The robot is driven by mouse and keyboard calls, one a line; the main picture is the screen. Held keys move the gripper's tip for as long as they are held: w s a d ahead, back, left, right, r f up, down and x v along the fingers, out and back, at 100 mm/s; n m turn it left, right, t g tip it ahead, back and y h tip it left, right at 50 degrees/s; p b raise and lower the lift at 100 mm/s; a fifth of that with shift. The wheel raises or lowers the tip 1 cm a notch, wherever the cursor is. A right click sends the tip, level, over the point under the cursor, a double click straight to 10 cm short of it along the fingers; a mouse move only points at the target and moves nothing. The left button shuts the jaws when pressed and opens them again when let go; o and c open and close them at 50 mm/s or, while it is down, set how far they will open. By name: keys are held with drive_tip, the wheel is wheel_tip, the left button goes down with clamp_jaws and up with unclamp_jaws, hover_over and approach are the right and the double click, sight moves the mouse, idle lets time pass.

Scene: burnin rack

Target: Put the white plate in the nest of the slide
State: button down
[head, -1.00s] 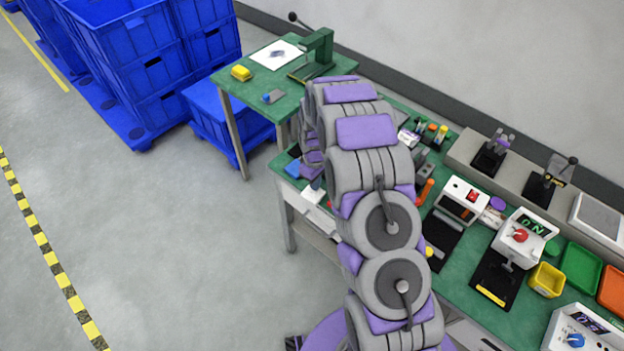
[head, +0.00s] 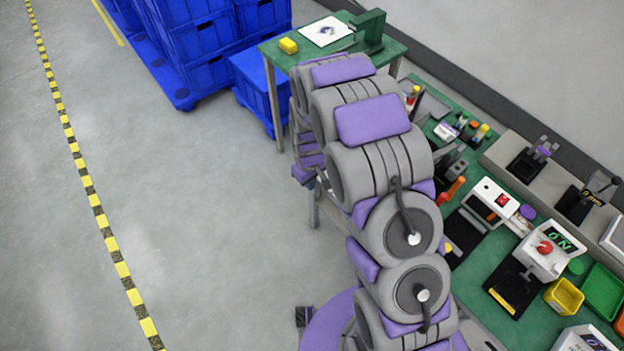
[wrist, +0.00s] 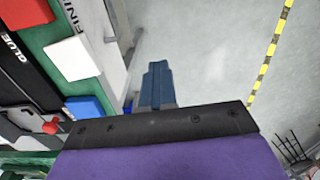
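A small white plate-like piece (wrist: 73,58) lies on the green surface at the left of the wrist view, between a red block and a blue block. I cannot be sure it is the task's white plate. My gripper (wrist: 157,75) shows in the wrist view as one narrow blue-grey shape beyond a dark mounting bar, over the grey floor. It is apart from the white piece, and nothing shows held in it. Whether its fingers are parted cannot be seen. In the head view my arm hides the gripper. I cannot make out the slide's nest for certain.
The green bench (head: 481,262) at right carries several small devices and a yellow bin (head: 564,297). A second green table (head: 281,60) stands behind, with a white sheet (head: 326,31) and yellow block. Blue crates (head: 209,77) stand at back left. The floor at left is open.

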drive_tip(key=c, duration=1.4)
unclamp_jaws()
drive_tip(key=shift+a, duration=0.65)
drive_tip(key=o, duration=0.7)
drive_tip(key=shift+d, duration=0.45)
drive_tip(key=shift+c, duration=0.2)
drive_tip(key=shift+o, duration=1.8)
drive_tip(key=shift+a, duration=0.3)
